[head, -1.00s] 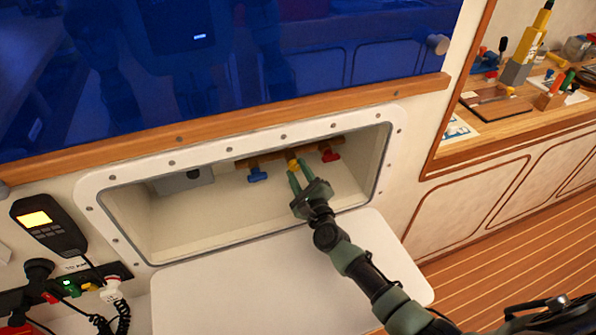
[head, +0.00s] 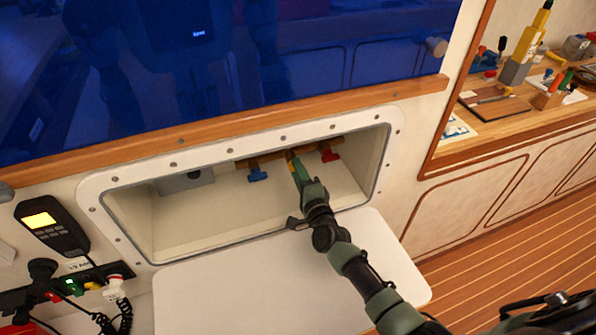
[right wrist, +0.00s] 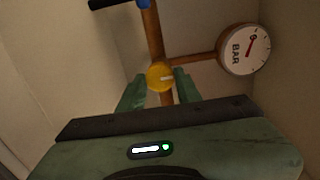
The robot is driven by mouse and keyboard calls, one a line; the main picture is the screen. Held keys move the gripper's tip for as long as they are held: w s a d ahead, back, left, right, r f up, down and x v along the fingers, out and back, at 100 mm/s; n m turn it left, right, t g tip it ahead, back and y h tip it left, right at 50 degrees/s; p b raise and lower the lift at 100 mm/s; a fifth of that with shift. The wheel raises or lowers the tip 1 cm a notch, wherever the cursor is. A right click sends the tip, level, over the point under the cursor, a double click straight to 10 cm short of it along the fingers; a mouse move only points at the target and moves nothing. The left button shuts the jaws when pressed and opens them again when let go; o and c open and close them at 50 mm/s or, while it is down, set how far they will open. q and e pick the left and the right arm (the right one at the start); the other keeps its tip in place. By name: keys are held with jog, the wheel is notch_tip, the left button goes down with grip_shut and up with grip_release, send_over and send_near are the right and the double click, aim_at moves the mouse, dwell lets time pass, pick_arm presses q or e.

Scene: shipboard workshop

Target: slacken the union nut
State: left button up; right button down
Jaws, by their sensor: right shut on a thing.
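The union nut is the round yellow piece on the copper pipe in the open wall locker; in the right wrist view the nut (right wrist: 160,77) shows a pale mark on its face. My right gripper (right wrist: 160,88) has one green finger on each side of it and is shut on it. In the head view my right gripper (head: 299,168) reaches into the locker, and its fingers hide most of the nut. The copper pipe (head: 268,159) runs along the locker's back. My left gripper is not in view.
A blue valve handle (head: 257,174) is left of the nut and a red one (head: 330,155) right of it. A pressure gauge (right wrist: 244,49) marked BAR branches off the pipe. The locker's rim (head: 232,148) surrounds my wrist; its lowered white lid (head: 250,285) lies below my arm.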

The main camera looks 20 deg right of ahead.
jog(key=shift+f, duration=0.1)
dwell(0.5)
jog(key=c, duration=1)
grip_release()
jog(key=s, duration=0.8)
jog(key=shift+d, duration=0.1)
